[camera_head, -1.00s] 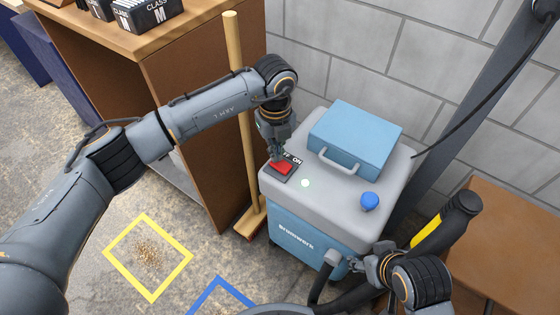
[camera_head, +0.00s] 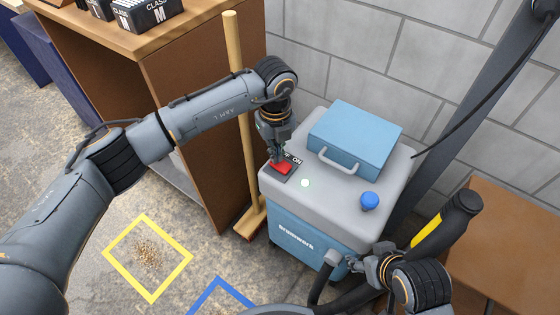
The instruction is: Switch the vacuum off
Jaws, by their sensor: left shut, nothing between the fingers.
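The vacuum (camera_head: 325,215) is a grey-topped, blue-bodied box standing against the wall. Its red rocker switch (camera_head: 281,169) sits in a dark plate at the near left corner of the top. A label behind it reads ON, with its left part covered by my gripper. A small pale green lamp (camera_head: 305,183) shows beside the switch. My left gripper (camera_head: 277,160) points down, shut and empty, with its tips at the red rocker; contact looks likely. My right gripper (camera_head: 362,262) is low on the right, by the hose and a black handle; its fingers are unclear.
A blue case (camera_head: 355,138) and a blue knob (camera_head: 370,201) are on the vacuum's top. A wooden broom (camera_head: 241,110) leans beside a brown cabinet (camera_head: 190,130). The handle with a yellow band (camera_head: 427,232) stands at the right. Debris (camera_head: 147,254) lies in a yellow floor square.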

